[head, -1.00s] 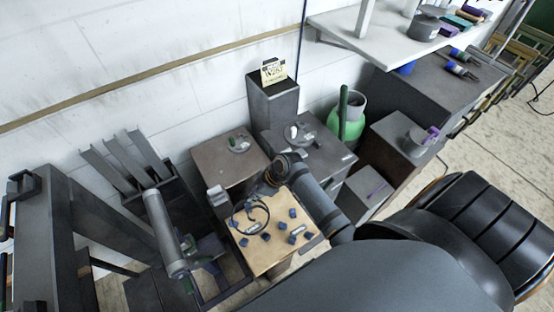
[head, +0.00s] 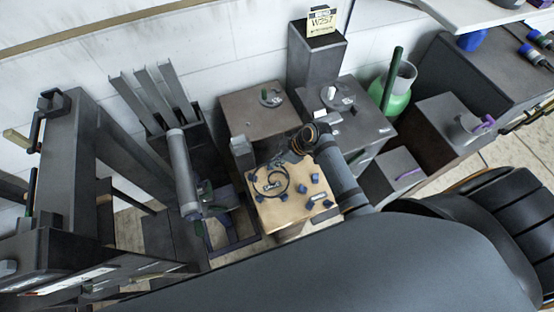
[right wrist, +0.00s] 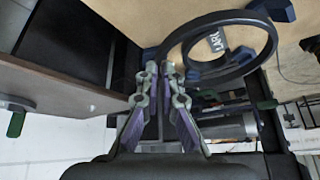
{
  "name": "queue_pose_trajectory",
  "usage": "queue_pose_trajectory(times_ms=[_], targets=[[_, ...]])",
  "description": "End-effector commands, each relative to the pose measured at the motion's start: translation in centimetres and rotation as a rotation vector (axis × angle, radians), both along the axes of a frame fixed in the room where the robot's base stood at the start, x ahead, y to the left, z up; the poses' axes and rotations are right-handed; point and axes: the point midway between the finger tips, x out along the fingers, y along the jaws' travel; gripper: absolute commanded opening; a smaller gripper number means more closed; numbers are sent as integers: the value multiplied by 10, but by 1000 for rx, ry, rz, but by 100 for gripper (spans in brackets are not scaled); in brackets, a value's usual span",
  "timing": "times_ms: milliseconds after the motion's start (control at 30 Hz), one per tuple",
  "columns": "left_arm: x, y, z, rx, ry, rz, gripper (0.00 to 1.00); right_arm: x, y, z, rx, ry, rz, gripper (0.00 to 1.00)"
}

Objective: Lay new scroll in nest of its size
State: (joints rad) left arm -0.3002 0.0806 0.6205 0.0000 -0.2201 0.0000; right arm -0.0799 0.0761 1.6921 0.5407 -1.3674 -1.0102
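The scroll (head: 287,189), a thin dark curl, lies over the left part of a tan board (head: 292,211) with several blue blocks. It also shows large in the right wrist view (right wrist: 272,52), curled around a white label (right wrist: 217,40) reading roughly "LAR". A second label (head: 318,198) lies among blocks at the board's right. My right gripper (right wrist: 164,72) has its fingers close together on the scroll's end, at the board's edge. In the head view it (head: 283,160) is small and dark. Whether the scroll touches the board is unclear. My left gripper is out of view.
A brown stand (head: 250,112) and a grey stand (head: 352,130) rise behind the board. A grey post with a note (head: 320,22) and a green cylinder (head: 398,92) stand further back. Dark frames and a grey roller (head: 183,170) are at left.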

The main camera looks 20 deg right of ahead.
Motion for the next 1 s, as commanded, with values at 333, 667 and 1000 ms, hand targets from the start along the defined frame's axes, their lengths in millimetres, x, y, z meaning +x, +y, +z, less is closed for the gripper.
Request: queue_pose_trajectory(times_ms=[333, 667, 1000], targets=[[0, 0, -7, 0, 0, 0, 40, 1, 0, -11, 2, -1, 0, 0], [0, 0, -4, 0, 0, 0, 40, 1, 0, -10, 2, -1, -1, 0], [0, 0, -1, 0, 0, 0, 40, 1, 1, -11, 1, -2, -1, 0]])
